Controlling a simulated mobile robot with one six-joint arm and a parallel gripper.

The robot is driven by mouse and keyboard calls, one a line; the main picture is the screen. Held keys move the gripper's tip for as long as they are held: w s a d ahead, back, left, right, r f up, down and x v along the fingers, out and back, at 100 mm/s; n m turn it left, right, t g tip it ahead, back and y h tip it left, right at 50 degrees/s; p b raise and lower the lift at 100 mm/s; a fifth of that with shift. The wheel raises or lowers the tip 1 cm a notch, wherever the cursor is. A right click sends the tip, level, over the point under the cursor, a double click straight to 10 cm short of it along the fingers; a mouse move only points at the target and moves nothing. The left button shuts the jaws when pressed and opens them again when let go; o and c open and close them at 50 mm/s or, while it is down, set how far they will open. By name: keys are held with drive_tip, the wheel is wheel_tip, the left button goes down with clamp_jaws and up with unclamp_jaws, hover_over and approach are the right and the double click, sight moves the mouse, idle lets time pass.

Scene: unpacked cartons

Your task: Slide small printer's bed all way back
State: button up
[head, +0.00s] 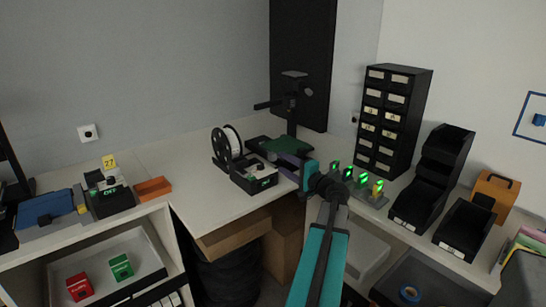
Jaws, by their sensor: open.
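The small printer stands in the corner of the worktop, with a dark upright column (292,118) and a crossarm. Its bed (285,146) is a dark green flat plate at the foot of the column. My gripper (287,163) is open beside the front of the bed, low over the worktop. I cannot tell whether a finger touches the bed.
A white filament spool (233,142) stands left of the printer. Small devices with green lights (362,180) stand right of my wrist, before a black drawer cabinet (391,118). Black bins (420,200) are further right. An orange tray (153,188) lies left; worktop between is clear.

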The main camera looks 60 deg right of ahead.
sight(275, 158)
drive_tip(key=shift+p+x, duration=0.6)
drive_tip(key=shift+x, duration=3.3)
drive_tip(key=shift+c, duration=0.2)
clamp_jaws()
